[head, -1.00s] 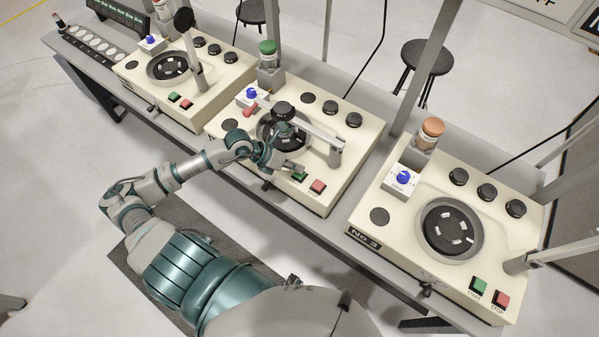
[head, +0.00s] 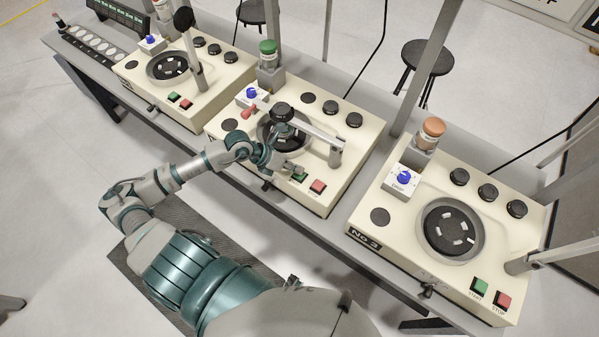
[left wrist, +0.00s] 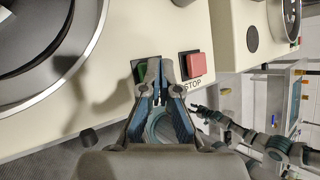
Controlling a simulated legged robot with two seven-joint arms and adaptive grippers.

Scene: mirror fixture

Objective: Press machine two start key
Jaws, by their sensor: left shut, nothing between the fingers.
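The middle machine (head: 350,150), between the left one and the one marked No 3, has a green key (head: 300,178) and a red key (head: 318,187) on its near edge. My left gripper (head: 298,170) is shut and empty, its tips over the green key. In the left wrist view the closed fingertips (left wrist: 160,72) partly cover the green key (left wrist: 141,70), with the red STOP key (left wrist: 194,64) just right. Contact with the green key cannot be told. A teal-grey arm, apparently mine, ends in a small right gripper (left wrist: 200,111); its fingers are unclear.
A lever arm (head: 316,134) crosses the middle machine's round dial, close to my left gripper. Machine No 3 (head: 385,235) stands right, another machine (head: 215,75) left, all on a grey bench. Lamps on posts stand behind. A black stool (head: 427,58) is beyond the bench.

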